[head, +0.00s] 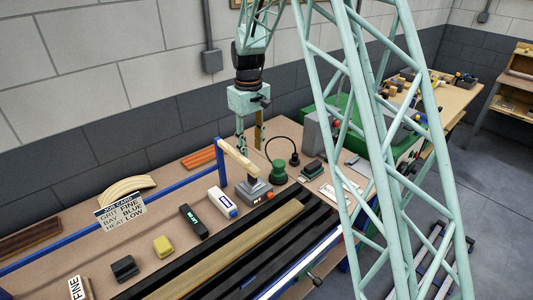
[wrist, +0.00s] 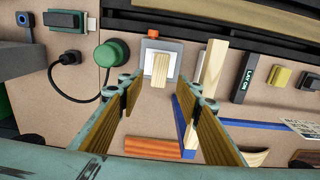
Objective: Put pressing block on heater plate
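A pale wooden block (wrist: 160,68), which looks like the pressing block, stands on the heater plate (wrist: 150,46), a grey unit with a light top and an orange knob. The heater plate also shows in the head view (head: 254,192), below my gripper (head: 250,146); the block is hard to make out there. In the wrist view my gripper (wrist: 164,94) has its two wood-coloured fingers spread wide, with the block seen between and beyond their tips. The fingers do not touch the block and hold nothing.
A blue post with a pale wooden bar (head: 238,158) stands close left of my gripper. A green round knob (head: 278,172) with a cable is to the right. Black rails (head: 290,215) run along the front. Several small blocks, including a yellow one (head: 163,246), lie at left.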

